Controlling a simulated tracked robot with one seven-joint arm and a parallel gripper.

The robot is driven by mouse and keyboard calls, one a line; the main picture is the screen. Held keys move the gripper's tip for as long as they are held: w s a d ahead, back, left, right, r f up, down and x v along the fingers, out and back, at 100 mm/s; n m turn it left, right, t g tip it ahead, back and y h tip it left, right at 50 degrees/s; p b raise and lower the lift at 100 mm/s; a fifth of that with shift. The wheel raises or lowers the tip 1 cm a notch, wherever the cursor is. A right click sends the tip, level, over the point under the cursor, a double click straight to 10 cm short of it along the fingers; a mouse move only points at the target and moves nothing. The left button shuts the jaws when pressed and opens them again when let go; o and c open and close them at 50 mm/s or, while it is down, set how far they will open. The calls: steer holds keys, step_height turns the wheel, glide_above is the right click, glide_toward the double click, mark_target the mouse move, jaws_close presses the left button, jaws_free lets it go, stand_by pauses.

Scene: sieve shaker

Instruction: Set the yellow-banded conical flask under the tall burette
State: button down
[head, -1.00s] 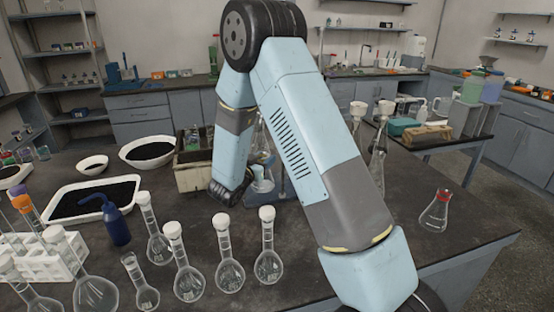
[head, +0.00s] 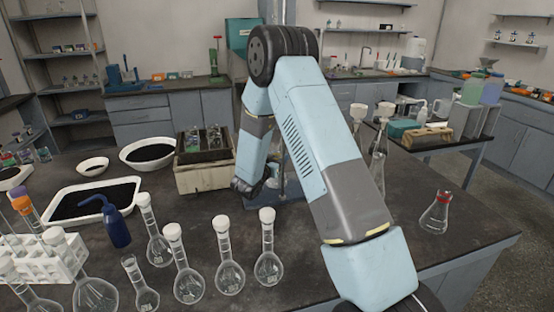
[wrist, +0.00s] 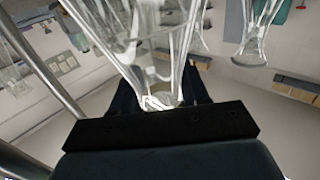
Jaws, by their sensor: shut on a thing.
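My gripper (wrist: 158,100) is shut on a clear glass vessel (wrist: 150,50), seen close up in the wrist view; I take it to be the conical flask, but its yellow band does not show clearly. In the head view the gripper is mostly hidden behind my wrist, and a bit of the glass (head: 272,181) shows just right of it, over the blue stand base (head: 290,191). The tall burette cannot be picked out in the head view, where my arm covers the space above that base. Metal rods (wrist: 45,65) run close by in the wrist view's left.
A red-banded flask (head: 437,213) stands alone at the right. Several round-bottomed flasks (head: 230,270) line the front. Another glass vessel (wrist: 252,42) shows in the wrist view.

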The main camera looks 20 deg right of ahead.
steer(key=c, duration=0.6)
jaws_free()
steer(key=shift+o, duration=0.2)
steer(key=v, duration=1.2)
step_height(320, 180, up, 12)
steer(key=w+a+n+y, duration=0.1)
steer(key=w+n+y, duration=0.1)
steer(key=y, duration=0.6)
steer(key=s+r+n+y, duration=0.3)
steer(key=s+r+y, duration=0.2)
steer(key=s+r, duration=0.35)
steer(key=s+d+r+n+g, duration=0.1)
steer(key=s+d+g, duration=0.1)
steer(key=s, duration=0.8)
steer(key=s+d+r+n+g, duration=0.1)
steer(key=s+d+r+g, duration=0.1)
steer(key=s, duration=0.8)
steer(key=s+d+r+n+g, duration=0.1)
steer(key=s+d+n+g, duration=0.1)
steer(key=s, duration=0.8)
steer(key=shift+s+d+r+g, duration=0.15)
steer(key=shift+d+g, duration=0.45)
steer(key=shift+d, duration=0.15)
